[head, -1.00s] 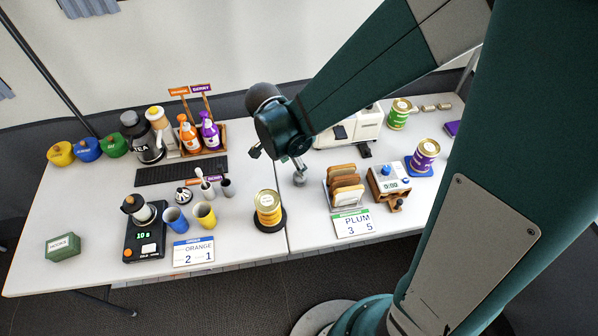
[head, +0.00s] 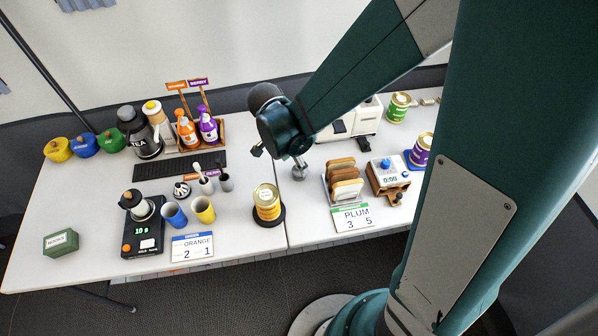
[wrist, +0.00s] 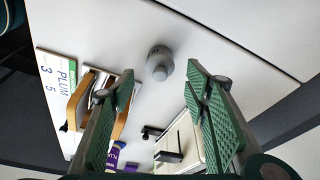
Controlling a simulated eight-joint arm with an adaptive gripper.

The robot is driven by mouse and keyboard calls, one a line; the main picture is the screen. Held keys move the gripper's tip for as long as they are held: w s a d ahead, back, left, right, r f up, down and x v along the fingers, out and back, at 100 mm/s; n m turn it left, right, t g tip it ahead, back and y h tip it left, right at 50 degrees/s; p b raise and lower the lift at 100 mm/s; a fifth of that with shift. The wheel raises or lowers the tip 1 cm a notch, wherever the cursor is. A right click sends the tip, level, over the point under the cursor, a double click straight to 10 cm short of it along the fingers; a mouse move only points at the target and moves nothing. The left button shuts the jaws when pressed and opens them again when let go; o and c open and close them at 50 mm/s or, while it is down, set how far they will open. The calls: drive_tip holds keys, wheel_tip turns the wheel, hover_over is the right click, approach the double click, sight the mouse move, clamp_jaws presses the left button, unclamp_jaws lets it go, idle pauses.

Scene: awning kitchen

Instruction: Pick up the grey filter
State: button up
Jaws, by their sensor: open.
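The grey filter (head: 299,172) is a small, rounded grey piece standing on the white table near the seam between the two tabletops. In the wrist view the grey filter (wrist: 160,62) lies ahead, in line with the gap between my fingers. My gripper (wrist: 160,78) is open, with green ribbed fingers spread wide and nothing between them. In the head view my gripper (head: 277,152) is just above and left of the filter; the two look apart, but the height gap is hard to judge.
A toast rack (head: 343,182) with a PLUM card (head: 351,218) stands right of the filter. A white machine (head: 352,120) is behind. A yellow can (head: 267,200) on a dark disc is at front left. Table around the filter is clear.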

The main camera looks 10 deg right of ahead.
drive_tip(key=shift+f, duration=0.1)
drive_tip(key=shift+b+x, duration=0.95)
drive_tip(key=shift+x, duration=1.55)
drive_tip(key=shift+a, duration=0.1)
drive_tip(key=c, duration=1)
